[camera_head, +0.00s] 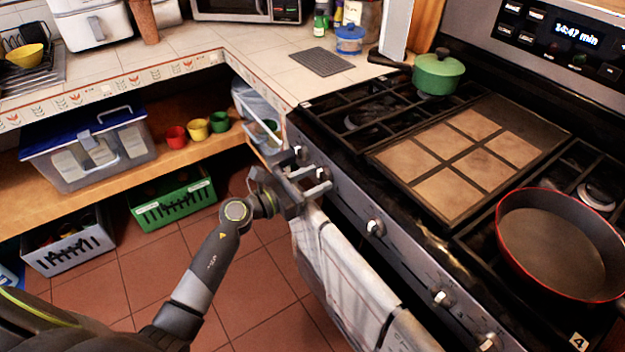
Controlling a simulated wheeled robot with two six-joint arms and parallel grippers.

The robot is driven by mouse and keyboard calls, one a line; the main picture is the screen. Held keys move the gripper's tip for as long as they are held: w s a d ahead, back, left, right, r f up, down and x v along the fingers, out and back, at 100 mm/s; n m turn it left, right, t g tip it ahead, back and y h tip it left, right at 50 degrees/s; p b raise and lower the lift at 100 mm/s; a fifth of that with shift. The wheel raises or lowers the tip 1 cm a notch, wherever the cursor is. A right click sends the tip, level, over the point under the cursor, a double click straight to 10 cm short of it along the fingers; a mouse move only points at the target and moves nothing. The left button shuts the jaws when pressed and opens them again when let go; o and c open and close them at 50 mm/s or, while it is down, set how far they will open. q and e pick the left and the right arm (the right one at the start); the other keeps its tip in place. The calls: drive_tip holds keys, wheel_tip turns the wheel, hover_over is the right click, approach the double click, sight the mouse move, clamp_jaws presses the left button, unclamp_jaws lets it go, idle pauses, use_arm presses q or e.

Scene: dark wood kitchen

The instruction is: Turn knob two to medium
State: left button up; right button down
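The stove front carries a row of silver knobs. The far-left knob (301,153) is just beyond my gripper. The second knob from the left (324,173) is at the fingertips of my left gripper (313,178). The middle knob (375,227) and two more knobs nearer to me stand clear. My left gripper is in front of the stove panel with its two fingers spread apart. The second knob lies at the gap between them; whether a finger touches it I cannot tell. The knob's pointer is too small to read. My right gripper is out of view.
A striped towel (350,270) hangs on the oven front, just below my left gripper. A green pot (437,73) and a red-rimmed pan (558,243) stand on the stove top. A shelf (60,205) with bins is at left. The tiled floor (245,290) is clear.

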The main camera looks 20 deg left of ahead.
use_arm(q)
drive_tip(key=c, duration=0.6)
drive_tip(key=shift+o, duration=0.2)
drive_tip(key=shift+r+n+p, duration=0.15)
drive_tip(key=shift+n+p, duration=1.1)
drive_tip(key=shift+n, duration=0.25)
drive_tip(key=n+p, duration=0.4)
drive_tip(key=n, duration=0.1)
drive_tip(key=shift+n, duration=0.3)
drive_tip(key=n+p, duration=0.3)
drive_tip(key=n, duration=0.2)
drive_tip(key=shift+p, duration=0.3)
drive_tip(key=shift+f+n+p, duration=0.2)
drive_tip(key=shift+n+p, duration=0.9)
drive_tip(key=shift+n, duration=0.9)
